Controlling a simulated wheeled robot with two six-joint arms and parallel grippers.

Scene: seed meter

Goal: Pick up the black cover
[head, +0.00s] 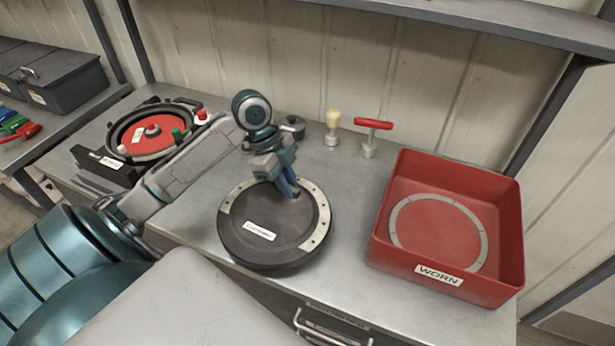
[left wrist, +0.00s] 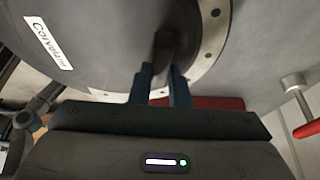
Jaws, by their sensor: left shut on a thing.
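The black cover (head: 262,212) is a round dark disc with a white label and pale, hole-dotted rim segments, over the bench in the middle of the head view. It fills the upper part of the left wrist view (left wrist: 110,40). My left gripper (head: 290,190) points down onto it from above. Its blue fingers (left wrist: 164,75) are shut on a dark raised grip near the cover's middle. I cannot tell whether the cover rests on the bench or is slightly raised. My right gripper is not in view.
A red bin (head: 447,276) marked WORN stands right, with a pale ring inside. A seed meter with a red disc (head: 152,132) sits left. A red T-handled tool (head: 372,125), a cream-knobbed tool (head: 332,120) and a small dark knob (head: 292,124) stand at the back.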

